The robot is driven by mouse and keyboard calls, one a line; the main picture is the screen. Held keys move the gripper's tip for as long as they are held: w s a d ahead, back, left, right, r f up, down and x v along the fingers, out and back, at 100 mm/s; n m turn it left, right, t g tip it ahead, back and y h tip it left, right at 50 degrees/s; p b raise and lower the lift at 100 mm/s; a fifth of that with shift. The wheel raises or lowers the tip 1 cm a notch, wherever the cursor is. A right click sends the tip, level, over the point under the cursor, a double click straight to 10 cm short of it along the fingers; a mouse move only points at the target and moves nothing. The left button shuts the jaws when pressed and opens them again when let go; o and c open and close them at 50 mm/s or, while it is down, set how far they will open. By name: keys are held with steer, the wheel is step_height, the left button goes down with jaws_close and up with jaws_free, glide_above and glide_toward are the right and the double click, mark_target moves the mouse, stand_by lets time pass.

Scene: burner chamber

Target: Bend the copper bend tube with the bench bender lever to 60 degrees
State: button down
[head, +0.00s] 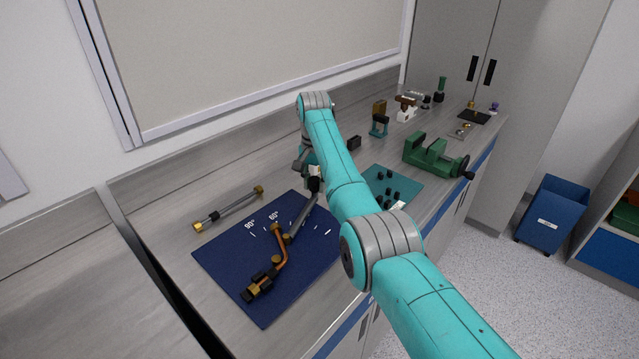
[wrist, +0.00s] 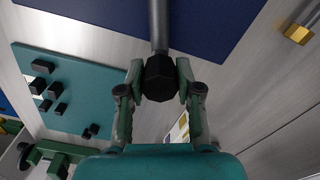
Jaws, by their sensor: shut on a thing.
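The copper bend tube (head: 283,260) lies in the bench bender on the dark blue mat (head: 226,264). It is visibly bent, with one end in the dark and brass clamp (head: 262,279) and the other near the white 60° mark. The grey bender lever (head: 300,217) slants up and right from the pivot. My gripper (head: 312,183) is at its far end, partly hidden by my arm in the head view. In the wrist view, my gripper (wrist: 158,84) is shut on the lever's black knob (wrist: 160,76), one finger on each side. The tube is outside the wrist view.
A grey rod with brass ends (head: 228,209) lies left of the mat. A teal mat (head: 408,184) with several black pieces and a green vise (head: 430,155) are to the right. Small fixtures stand along the back. A blue bin (head: 552,214) stands on the floor.

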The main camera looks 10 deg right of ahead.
steer(key=c, duration=0.8)
jaws_free()
steer(key=shift+o, duration=0.2)
step_height(320, 180, up, 12)
